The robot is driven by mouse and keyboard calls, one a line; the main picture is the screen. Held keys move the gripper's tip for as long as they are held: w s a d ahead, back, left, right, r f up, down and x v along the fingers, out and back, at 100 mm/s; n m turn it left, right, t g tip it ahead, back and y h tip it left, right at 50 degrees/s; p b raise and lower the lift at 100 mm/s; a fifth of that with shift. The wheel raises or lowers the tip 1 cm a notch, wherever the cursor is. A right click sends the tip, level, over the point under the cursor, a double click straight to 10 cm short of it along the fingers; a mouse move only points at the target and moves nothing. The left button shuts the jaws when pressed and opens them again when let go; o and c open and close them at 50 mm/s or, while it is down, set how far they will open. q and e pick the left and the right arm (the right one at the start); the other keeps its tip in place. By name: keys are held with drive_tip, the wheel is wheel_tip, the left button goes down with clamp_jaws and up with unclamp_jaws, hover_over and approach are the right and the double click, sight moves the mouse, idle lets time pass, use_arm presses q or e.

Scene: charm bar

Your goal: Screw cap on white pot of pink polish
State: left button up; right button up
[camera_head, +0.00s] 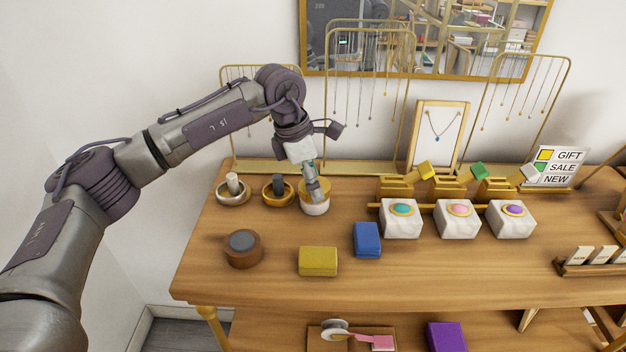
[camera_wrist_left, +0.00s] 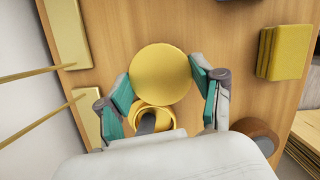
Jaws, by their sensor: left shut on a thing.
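My left gripper (camera_head: 314,190) points down at the back left of the wooden table, with its fingers on a round gold-and-white piece (camera_head: 315,208). In the left wrist view the fingers of the left gripper (camera_wrist_left: 164,85) sit on both sides of its round gold top (camera_wrist_left: 161,72), like a cap. The gripper hides part of this piece, and I cannot tell whether it is lifted. A white block-shaped pot with a gold rim and pink top (camera_head: 458,219) stands to the right, between similar teal and purple ones. My right gripper is not in view.
Gold dishes with a white post (camera_head: 233,186) and a dark post (camera_head: 278,189) stand left of the gripper. A round brown pot (camera_head: 243,250), yellow box (camera_head: 318,262) and blue box (camera_head: 367,240) lie in front. Gold necklace racks stand behind.

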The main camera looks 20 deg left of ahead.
use_arm(q)
drive_tip(key=m, duration=0.2)
drive_tip(key=shift+m+g+h, duration=0.3)
drive_tip(key=m+g, duration=0.1)
drive_tip(key=m, duration=0.2)
drive_tip(key=shift+w, duration=0.1)
drive_tip(key=shift+m, duration=0.6)
drive_tip(key=m+g, duration=0.1)
drive_tip(key=m, duration=0.3)
drive_tip(key=shift+p, duration=0.35)
drive_tip(key=m+g+y, duration=0.1)
drive_tip(key=m, duration=0.3)
drive_tip(key=shift+w, duration=0.1)
